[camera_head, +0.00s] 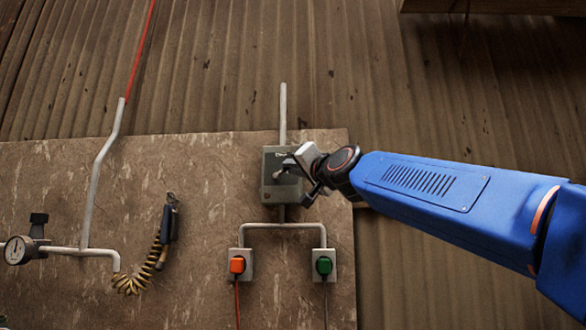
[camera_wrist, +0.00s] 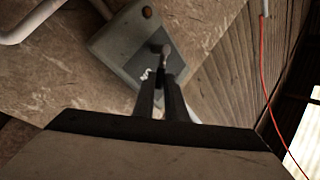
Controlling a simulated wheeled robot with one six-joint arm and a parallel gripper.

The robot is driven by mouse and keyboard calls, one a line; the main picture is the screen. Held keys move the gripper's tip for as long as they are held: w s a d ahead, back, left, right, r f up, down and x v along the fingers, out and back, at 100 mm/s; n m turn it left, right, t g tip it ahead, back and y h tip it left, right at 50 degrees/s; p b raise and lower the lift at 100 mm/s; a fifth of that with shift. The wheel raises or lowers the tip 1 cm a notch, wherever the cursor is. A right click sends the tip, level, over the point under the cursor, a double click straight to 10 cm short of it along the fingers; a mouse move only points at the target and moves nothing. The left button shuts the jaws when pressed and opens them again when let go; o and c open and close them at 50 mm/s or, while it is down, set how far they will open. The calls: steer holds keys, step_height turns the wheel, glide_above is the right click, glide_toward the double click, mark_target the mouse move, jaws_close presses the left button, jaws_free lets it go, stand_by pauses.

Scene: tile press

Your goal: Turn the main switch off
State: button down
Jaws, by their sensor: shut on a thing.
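The main switch is a grey box (camera_head: 270,188) on the brown wall board, with conduit above and below it. It also shows in the wrist view (camera_wrist: 118,48), tilted, with a reddish round spot near one corner. My gripper (camera_head: 284,172) is at the front of the box, coming from the right. In the wrist view its two dark fingers (camera_wrist: 162,78) are close together around the switch lever (camera_wrist: 166,50), whose rounded tip shows beyond them. The gripper is shut on the lever. The fingers hide the lever's lower part, and its exact position is hard to tell.
A coiled hose (camera_head: 150,262), a pressure gauge (camera_head: 17,250) and a bent pipe (camera_head: 98,185) are at the left. A corrugated wall (camera_head: 210,70) lies behind the board.

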steer(key=shift+w+a+r+n+g+h, duration=0.1)
steer(key=shift+a+r+n+g+h, duration=0.3)
steer(key=shift+n+g, duration=0.6)
steer(key=shift+s+a+r+n+g+h, duration=0.1)
steer(key=shift+a+r+n+g+h, duration=0.3)
steer(key=shift+n, duration=1.05)
steer(key=shift+w+a+r+n+g+h, duration=0.1)
steer(key=shift+a+r+n+g+h, duration=0.1)
steer(key=shift+a+r+n+g, duration=0.8)
steer(key=shift+f+n+g+h, duration=0.3)
steer(key=shift+n+h, duration=0.2)
steer(key=shift+n, duration=0.45)
steer(key=c, duration=1.8)
jaws_free()
steer(key=shift+r, duration=0.1)
